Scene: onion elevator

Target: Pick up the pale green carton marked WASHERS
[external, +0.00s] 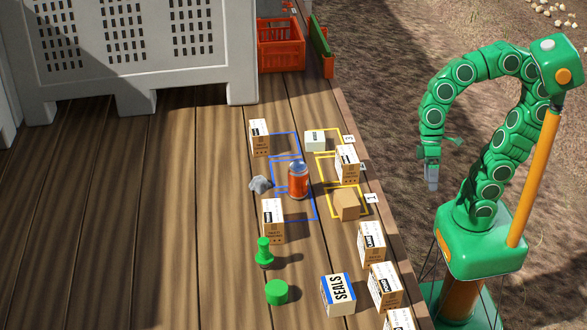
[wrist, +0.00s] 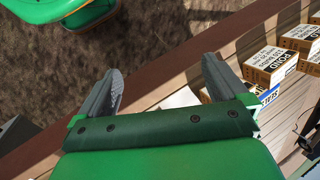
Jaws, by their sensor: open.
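A small pale carton (external: 315,140) with a faint green tint stands on the wooden deck by the far yellow outline in the external view. Its marking is too small to read there, so I cannot confirm WASHERS. My gripper (external: 432,184) hangs beyond the deck's right edge, over bare ground, well apart from the cartons. In the wrist view my gripper (wrist: 163,72) is open, with nothing held between the spread fingers.
A SEALS carton (external: 339,293) and several white-and-brown cartons (external: 372,243) line the near right deck edge. A tan box (external: 346,205), orange jar (external: 298,181), grey rock (external: 260,184) and green pieces (external: 276,292) stand nearby. A grey crate (external: 140,50) is behind. The left deck is clear.

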